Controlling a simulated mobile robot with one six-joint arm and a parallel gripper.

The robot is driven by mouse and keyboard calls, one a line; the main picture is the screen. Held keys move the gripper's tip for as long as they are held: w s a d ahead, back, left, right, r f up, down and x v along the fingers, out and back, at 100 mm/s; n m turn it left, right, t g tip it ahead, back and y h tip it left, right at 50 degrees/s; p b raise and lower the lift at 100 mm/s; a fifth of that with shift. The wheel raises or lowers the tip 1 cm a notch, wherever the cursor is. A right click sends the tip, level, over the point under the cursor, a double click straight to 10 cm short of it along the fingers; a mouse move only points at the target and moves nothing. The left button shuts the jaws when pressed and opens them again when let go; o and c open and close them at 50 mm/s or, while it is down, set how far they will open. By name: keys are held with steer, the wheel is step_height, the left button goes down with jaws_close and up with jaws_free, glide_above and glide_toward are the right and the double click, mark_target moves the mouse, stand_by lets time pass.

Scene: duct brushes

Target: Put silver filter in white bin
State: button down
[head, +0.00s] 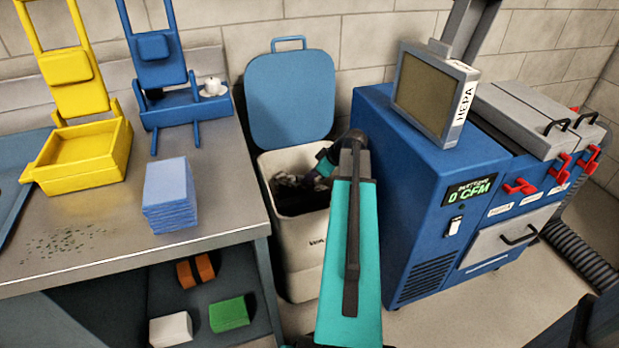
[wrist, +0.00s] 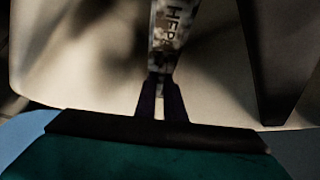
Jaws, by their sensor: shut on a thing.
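The white bin (head: 305,262) stands on the floor between the bench and the blue machine, with its blue lid (head: 291,97) open. My arm reaches over its rim, and my gripper's end is down in the bin's mouth. In the wrist view my gripper (wrist: 163,84) is shut on a narrow, mottled grey-silver piece marked HEPA, the silver filter (wrist: 172,28). Pale bin wall (wrist: 70,75) surrounds it. In the head view a mottled grey patch shows in the dark opening; I cannot tell whether it is the filter. The bin's floor is hidden.
A HEPA-marked framed panel (head: 436,92) stands on the blue machine (head: 415,215), right of the bin. The bench (head: 220,222) at left holds a yellow bin (head: 80,160), a blue rack (head: 168,105) and stacked blue cloths (head: 170,197). A hose (head: 580,255) lies at far right.

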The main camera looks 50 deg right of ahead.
steer(key=c, duration=1.8)
jaws_free()
steer(key=shift+c, duration=0.2)
steer(key=p+v, duration=0.1)
steer(key=v, duration=0.6)
steer(key=shift+s+r+p, duration=0.15)
steer(key=shift+r+p, duration=0.15)
steer(key=shift+r, duration=0.05)
steer(key=shift+d, duration=0.1)
